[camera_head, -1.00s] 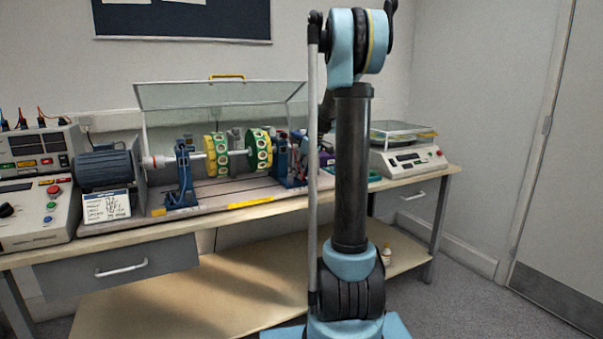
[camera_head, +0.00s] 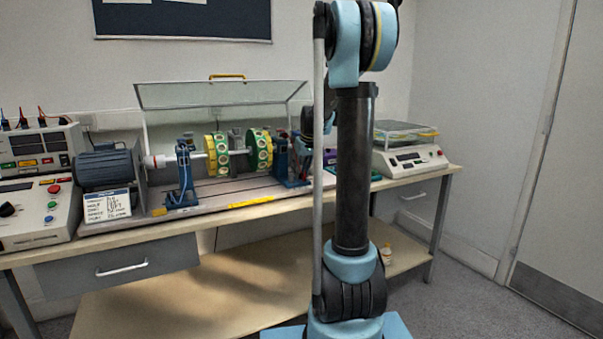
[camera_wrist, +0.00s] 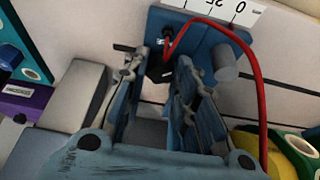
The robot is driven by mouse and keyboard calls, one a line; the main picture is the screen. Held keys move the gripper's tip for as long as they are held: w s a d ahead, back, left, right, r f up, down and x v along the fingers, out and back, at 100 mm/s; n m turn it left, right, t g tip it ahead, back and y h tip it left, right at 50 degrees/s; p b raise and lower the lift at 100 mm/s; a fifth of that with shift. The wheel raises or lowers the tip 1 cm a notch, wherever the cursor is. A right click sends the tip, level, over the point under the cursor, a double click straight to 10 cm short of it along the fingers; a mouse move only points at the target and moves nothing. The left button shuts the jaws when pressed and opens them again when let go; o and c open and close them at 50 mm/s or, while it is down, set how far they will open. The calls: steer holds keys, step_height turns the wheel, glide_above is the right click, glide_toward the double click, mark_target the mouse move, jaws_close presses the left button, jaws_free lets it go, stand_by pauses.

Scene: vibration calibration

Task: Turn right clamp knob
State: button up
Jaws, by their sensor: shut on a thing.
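The right bearing pedestal (camera_head: 284,160) is a blue bracket at the right end of the rotor rig. In the wrist view its blue block (camera_wrist: 194,42) shows with a red wire looping over it and a grey round boss on its right. My gripper (camera_wrist: 162,64) reaches to this block, its two blue fingers closed on a small dark clamp knob (camera_wrist: 157,72). The fingers hide part of the knob, and its turn angle cannot be read. In the head view, my arm covers most of the gripper and the knob.
The green and yellow rotor discs (camera_head: 238,151) sit left of the pedestal under the raised clear cover (camera_head: 222,94). A scale (camera_head: 408,158) stands right on the bench. In the wrist view, a purple-and-teal object (camera_wrist: 22,100) lies left and a grey block (camera_wrist: 75,97) stands beside the fingers.

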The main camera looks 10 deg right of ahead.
steer(key=m, duration=0.1)
steer(key=m+h, duration=0.1)
steer(key=m, duration=0.1)
steer(key=shift+a+m, duration=0.2)
steer(key=shift+m, duration=0.1)
steer(key=shift+a+m+h, duration=0.1)
steer(key=shift+m+h, duration=0.8)
steer(key=shift+m, duration=0.9)
steer(key=o, duration=1.1)
steer(key=shift+c, duration=0.2)
steer(key=v, duration=1.1)
steer(key=shift+r, duration=0.45)
steer(key=shift+a, duration=0.15)
